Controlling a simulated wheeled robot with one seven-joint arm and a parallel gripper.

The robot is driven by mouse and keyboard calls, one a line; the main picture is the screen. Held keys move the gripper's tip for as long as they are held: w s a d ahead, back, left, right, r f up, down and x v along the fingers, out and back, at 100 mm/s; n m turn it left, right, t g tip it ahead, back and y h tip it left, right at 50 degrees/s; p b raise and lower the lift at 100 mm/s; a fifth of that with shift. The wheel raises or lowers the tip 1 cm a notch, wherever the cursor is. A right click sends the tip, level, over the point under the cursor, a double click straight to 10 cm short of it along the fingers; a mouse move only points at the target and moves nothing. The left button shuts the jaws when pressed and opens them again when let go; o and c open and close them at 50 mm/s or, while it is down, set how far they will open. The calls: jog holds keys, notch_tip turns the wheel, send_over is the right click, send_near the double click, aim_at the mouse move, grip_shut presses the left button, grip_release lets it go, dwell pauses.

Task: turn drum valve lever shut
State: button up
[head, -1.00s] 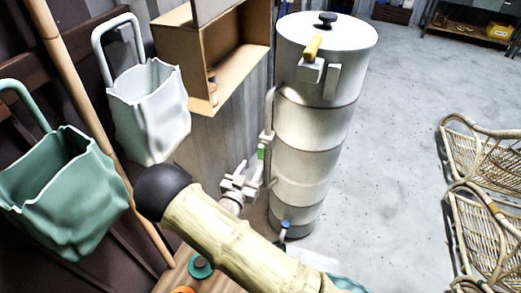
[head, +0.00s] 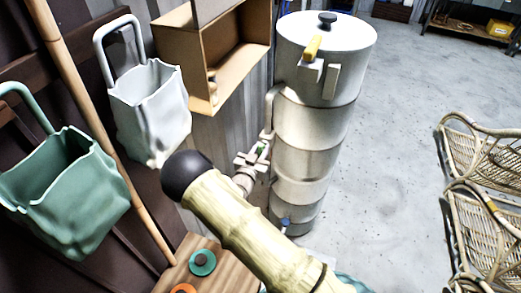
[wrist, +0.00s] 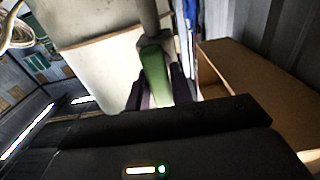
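The tall pale steel drum (head: 315,120) stands upright at centre in the head view. A small lever with a green grip (head: 261,148) sits on the pipe at its left side. My gripper (head: 253,158) is at this lever. In the wrist view the green grip (wrist: 155,75) lies between the two dark fingers of my gripper (wrist: 160,92). The fingers stand apart on either side of it; firm contact is not visible. The lower end of the grip is hidden behind the gripper body.
A yellow handle (head: 312,47) juts from the drum's upper front, and a small blue part (head: 286,222) is near its base. An open brown box (head: 200,106) is close on the left. White (head: 150,105) and green (head: 60,190) containers hang further left. Rattan chairs (head: 490,160) stand right; floor between is clear.

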grip_shut()
jog(key=shift+n, duration=0.4)
jog(key=n, duration=0.3)
jog(key=shift+a+f+b, duration=0.1)
jog(key=shift+a+b, duration=0.05)
jog(key=shift+b, duration=0.25)
jog(key=n, duration=0.4)
jog(key=shift+a+n, duration=0.15)
jog(key=shift+n, duration=0.25)
jog(key=n, duration=0.4)
jog(key=shift+w+f+n, duration=0.1)
jog(key=shift+f+n, duration=0.05)
jog(key=shift+n, duration=0.15)
jog(key=n, duration=0.4)
jog(key=shift+a+f+n, duration=0.1)
jog(key=shift+f+n, duration=0.05)
jog(key=shift+n, duration=0.25)
